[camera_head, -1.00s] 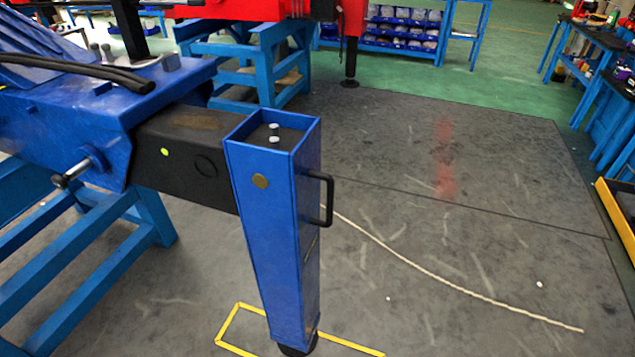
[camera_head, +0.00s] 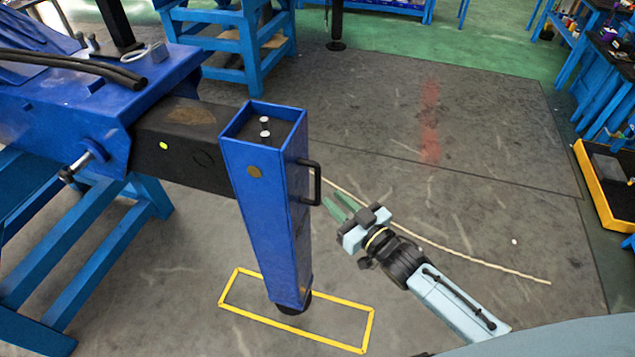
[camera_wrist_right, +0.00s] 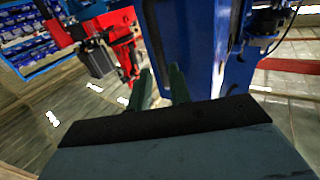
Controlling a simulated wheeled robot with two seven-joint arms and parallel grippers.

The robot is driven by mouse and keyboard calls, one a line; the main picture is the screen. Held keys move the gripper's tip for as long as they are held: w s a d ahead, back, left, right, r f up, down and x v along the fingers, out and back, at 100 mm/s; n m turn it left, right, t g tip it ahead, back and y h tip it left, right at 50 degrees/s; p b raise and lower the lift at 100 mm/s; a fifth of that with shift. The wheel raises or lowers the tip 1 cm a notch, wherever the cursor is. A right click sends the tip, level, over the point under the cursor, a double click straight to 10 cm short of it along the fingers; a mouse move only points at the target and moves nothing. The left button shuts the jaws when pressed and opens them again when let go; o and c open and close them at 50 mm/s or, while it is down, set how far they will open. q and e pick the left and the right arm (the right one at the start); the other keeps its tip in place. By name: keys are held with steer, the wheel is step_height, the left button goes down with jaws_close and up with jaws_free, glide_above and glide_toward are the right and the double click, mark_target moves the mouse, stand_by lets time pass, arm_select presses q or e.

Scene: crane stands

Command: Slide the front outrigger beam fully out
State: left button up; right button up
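The front outrigger beam (camera_head: 185,146) is a black box beam that sticks out of the blue housing (camera_head: 60,125) at the left. Its outer end joins a blue upright leg (camera_head: 265,210) with a black handle (camera_head: 312,183) on its right side. The leg's foot is above or on the floor inside a yellow outline. In the right wrist view the two fingers (camera_wrist_right: 162,88) point toward the blue leg (camera_wrist_right: 190,45). My left gripper is not in view.
A yellow rectangle (camera_head: 368,330) is marked on the floor around the foot. A pale rope or line (camera_head: 480,262) lies on the floor at right. Blue stands (camera_head: 245,50) are behind. A yellow tray (camera_head: 600,185) is at the right edge.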

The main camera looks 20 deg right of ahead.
mark_target(318, 200)
steer(key=x, duration=0.7)
steer(key=shift+w+a, duration=0.1)
steer(key=shift+w, duration=0.1)
steer(key=shift+c, duration=0.3)
jaws_close()
